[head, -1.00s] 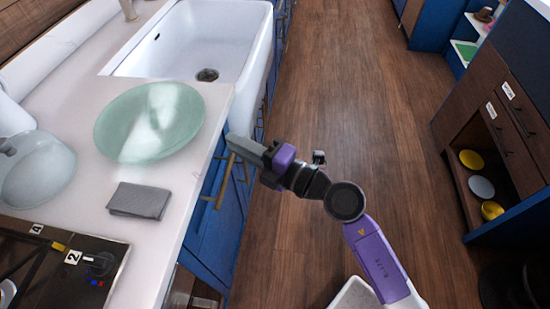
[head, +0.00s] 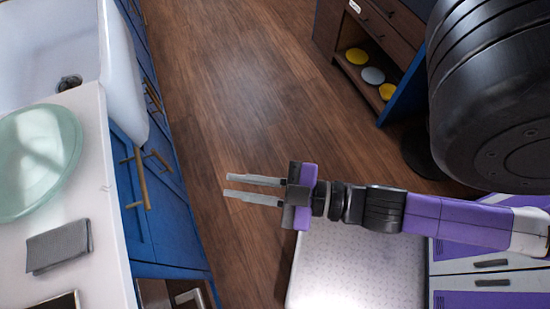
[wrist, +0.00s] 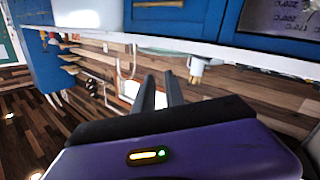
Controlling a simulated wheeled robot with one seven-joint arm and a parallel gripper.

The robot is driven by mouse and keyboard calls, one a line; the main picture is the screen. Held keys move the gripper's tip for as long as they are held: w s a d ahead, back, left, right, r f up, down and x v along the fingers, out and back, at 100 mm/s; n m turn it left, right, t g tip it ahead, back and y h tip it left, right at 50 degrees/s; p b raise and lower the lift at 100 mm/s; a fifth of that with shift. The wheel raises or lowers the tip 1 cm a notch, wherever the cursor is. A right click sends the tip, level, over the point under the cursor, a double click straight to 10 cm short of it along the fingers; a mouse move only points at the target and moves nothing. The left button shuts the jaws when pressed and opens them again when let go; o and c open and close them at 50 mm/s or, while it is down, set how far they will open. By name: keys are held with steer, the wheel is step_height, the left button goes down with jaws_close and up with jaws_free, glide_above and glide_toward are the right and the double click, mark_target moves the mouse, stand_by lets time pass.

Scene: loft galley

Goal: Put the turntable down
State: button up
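The turntable, a round pale green glass disc (head: 38,160), lies flat on the white counter (head: 100,235) at the left of the head view, partly cut off by the picture's edge. My gripper (head: 226,186) is out over the wooden floor, to the right of the counter and well apart from the turntable. Its two grey fingers are parallel with a gap between them and nothing in it. The wrist view also shows the empty fingers (wrist: 160,88). I cannot make out the turntable in the wrist view.
A grey folded cloth (head: 58,246) lies on the counter near the turntable. A white sink (head: 60,45) is behind it. Blue cabinets with brass handles (head: 136,180) run below. A wooden shelf unit with yellow and grey dishes (head: 372,75) stands at back right. The floor (head: 240,90) between is clear.

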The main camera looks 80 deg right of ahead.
steer(key=s+f+m+g+h, duration=0.1)
steer(key=s+f+m+g, duration=0.1)
steer(key=s+m, duration=0.2)
steer(key=shift+s+d+g, duration=0.25)
steer(key=shift+s+g, duration=0.05)
steer(key=shift+s, duration=0.9)
